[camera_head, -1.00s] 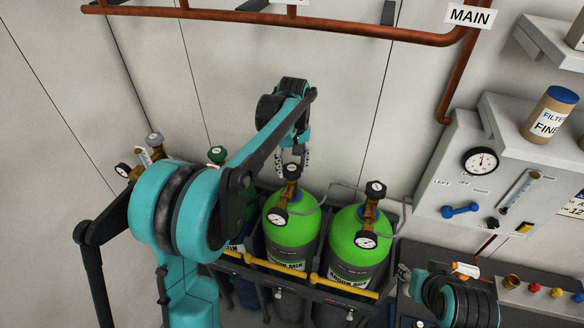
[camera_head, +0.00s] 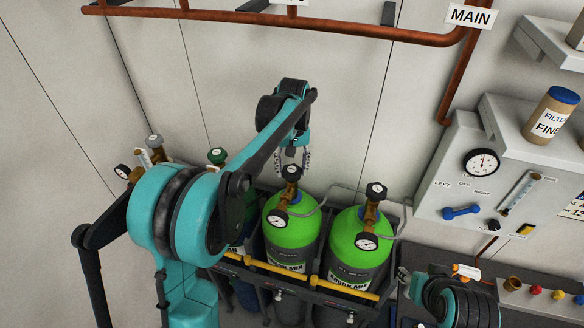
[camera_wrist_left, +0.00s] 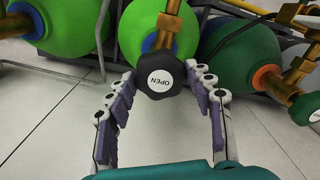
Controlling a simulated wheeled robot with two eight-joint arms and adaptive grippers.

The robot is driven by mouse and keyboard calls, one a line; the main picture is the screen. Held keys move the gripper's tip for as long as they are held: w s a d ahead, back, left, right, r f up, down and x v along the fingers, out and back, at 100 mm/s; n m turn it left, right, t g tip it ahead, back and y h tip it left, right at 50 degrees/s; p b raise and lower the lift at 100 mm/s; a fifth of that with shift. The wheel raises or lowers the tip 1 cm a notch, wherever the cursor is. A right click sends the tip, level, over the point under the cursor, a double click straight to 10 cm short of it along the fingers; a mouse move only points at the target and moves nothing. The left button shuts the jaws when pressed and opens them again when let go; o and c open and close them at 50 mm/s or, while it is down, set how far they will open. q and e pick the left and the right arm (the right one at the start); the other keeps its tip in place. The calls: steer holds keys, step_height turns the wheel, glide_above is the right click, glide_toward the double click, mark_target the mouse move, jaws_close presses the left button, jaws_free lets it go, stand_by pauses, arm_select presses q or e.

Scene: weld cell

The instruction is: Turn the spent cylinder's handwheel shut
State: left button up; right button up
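Two bright green gas cylinders, one in the middle (camera_head: 290,235) and one to its right (camera_head: 350,243), stand upright in a rack. Each has a black handwheel on a brass valve with a round gauge. The middle handwheel (camera_head: 292,171) is marked OPEN in the left wrist view (camera_wrist_left: 160,82). My left gripper (camera_head: 292,164) is above it, pointing down, with its fingers spread. In the left wrist view its fingertips (camera_wrist_left: 160,74) lie on either side of the wheel, with gaps visible. The right handwheel (camera_head: 376,188) is free. My right gripper (camera_head: 404,276) is small and partly hidden at lower right.
A yellow bar (camera_head: 310,279) crosses the rack front. A dark green cylinder with a green handwheel (camera_head: 217,155) stands left, partly behind my arm. A grey panel (camera_head: 448,180) with a gauge and blue lever (camera_head: 461,212) is at right. A copper pipe (camera_head: 300,17) runs above.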

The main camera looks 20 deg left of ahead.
mark_target(279, 212)
arm_select(q)
steer(key=shift+o, duration=1.3)
step_height(279, 212, up, 12)
steer(key=shift+d, duration=0.1)
steer(key=s+f+t+b, duration=0.1)
steer(key=s+f+b, duration=0.2)
steer(key=s+f, duration=0.1)
steer(key=s+f+m+t+b, duration=0.1)
steer(key=s+f+b, duration=0.3)
steer(key=f, duration=0.1)
steer(key=s+f+m+t+b, duration=0.1)
steer(key=s+f+b, duration=0.3)
steer(key=shift+s+f, duration=0.3)
steer(key=s+f+m+t+b, duration=0.1)
steer(key=s+f+b, duration=0.3)
steer(key=f, duration=0.5)
steer(key=s+f+m+t+b, duration=0.1)
steer(key=s+f+t+b, duration=0.2)
steer(key=f, duration=0.7)
steer(key=s+b, duration=0.2)
steer(key=s, duration=0.2)
steer(key=shift+s+a+f+m, duration=0.25)
steer(key=shift+s+f+m, duration=0.05)
steer(key=shift+s+m, duration=0.1)
